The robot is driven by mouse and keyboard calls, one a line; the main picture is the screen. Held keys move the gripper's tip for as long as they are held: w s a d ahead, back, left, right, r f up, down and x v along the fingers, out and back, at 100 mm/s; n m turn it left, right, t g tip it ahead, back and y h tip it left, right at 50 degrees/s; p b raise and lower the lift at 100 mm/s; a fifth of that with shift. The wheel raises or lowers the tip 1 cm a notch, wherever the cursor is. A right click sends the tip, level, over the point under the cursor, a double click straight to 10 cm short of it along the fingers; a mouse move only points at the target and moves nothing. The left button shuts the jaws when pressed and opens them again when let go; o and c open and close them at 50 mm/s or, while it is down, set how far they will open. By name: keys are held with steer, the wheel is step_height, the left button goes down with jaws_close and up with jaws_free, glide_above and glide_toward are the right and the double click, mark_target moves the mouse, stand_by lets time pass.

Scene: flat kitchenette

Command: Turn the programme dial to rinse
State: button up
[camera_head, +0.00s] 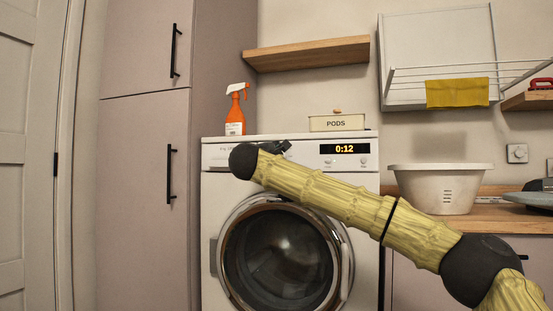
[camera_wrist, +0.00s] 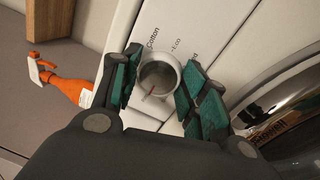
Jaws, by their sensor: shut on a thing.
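The programme dial (camera_wrist: 157,79) is a round pale knob with a red pointer mark on the washing machine's white control panel. In the wrist view my gripper (camera_wrist: 161,66) has its green-padded fingers on either side of the dial, shut on it. The printed words Cotton and Eco show beyond the dial, with another label partly hidden. I cannot read a rinse label. In the head view my gripper (camera_head: 276,147) is at the panel of the washing machine (camera_head: 367,200), and my arm hides the dial.
The display (camera_head: 344,149) reads 0:12. An orange spray bottle (camera_head: 235,112) and a PODS box (camera_head: 337,123) stand on top of the machine. The round door (camera_head: 284,258) is below my arm. A white basin (camera_head: 441,187) stands on the counter at right.

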steer(key=shift+f, duration=0.15)
steer(key=o, duration=1)
steer(key=shift+d, duration=0.1)
steer(key=shift+o, duration=0.2)
steer(key=v, duration=1.2)
